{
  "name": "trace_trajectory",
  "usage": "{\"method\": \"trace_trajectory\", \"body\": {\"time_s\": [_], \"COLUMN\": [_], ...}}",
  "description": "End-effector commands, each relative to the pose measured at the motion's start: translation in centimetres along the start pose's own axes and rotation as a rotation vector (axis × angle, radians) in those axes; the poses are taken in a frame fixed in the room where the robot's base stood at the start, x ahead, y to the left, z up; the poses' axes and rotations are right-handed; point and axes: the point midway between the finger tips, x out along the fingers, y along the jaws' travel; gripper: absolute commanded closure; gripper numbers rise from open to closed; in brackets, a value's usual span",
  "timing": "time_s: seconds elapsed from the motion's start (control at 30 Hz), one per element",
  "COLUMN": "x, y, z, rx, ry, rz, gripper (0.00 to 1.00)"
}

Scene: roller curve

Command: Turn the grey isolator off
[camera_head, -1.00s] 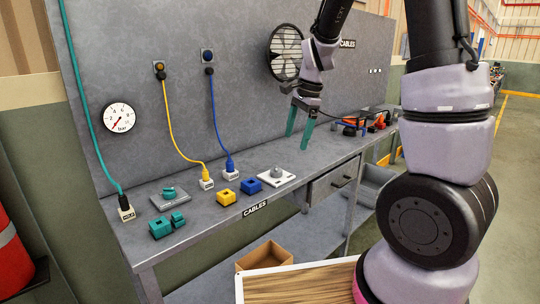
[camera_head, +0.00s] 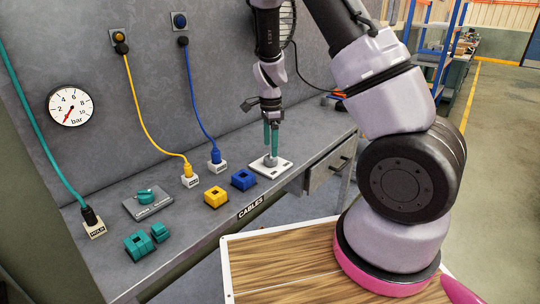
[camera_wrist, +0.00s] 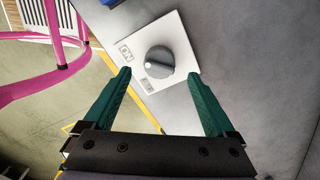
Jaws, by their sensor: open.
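The grey isolator is a round grey knob (camera_wrist: 158,62) on a white square plate (camera_wrist: 178,30) lying flat on the bench. The plate also shows in the head view (camera_head: 282,168). In the wrist view, one label at the plate's left reads ON, and a second near its lower edge is too small to read. A pale mark on the knob faces left. My gripper (camera_head: 271,151) points down over the knob, its green fingers open. In the wrist view, the knob lies between and slightly beyond the fingertips (camera_wrist: 159,74), with gaps on both sides.
A teal-handled switch on a grey plate (camera_head: 147,201) lies left on the bench. Teal (camera_head: 138,245), yellow (camera_head: 215,197) and blue blocks (camera_head: 243,179) lie along the front. Plugged cables rise behind them. The bench right of the isolator is mostly clear.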

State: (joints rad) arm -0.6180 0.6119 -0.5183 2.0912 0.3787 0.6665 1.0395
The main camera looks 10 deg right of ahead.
Motion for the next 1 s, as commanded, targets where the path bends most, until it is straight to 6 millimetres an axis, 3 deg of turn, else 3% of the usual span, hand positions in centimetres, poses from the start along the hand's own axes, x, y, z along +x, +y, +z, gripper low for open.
{"method": "trace_trajectory", "body": {"time_s": [0.1,0.3,0.67,0.8,0.9,1.0], "x": [2.2,4.3,4.8,4.8,4.8,4.8], "y": [0.0,0.0,0.0,0.0,0.0,-0.1], "z": [-0.1,0.0,0.0,0.0,0.0,0.0], "rx": [0.001,-0.001,-0.002,-0.002,-0.002,-0.004], "ry": [0.001,0.000,-0.001,-0.001,-0.001,-0.001], "rz": [0.002,0.001,-0.001,-0.001,-0.001,-0.002], "gripper": [0.09,0.09,0.09,0.63,0.95,0.95]}}
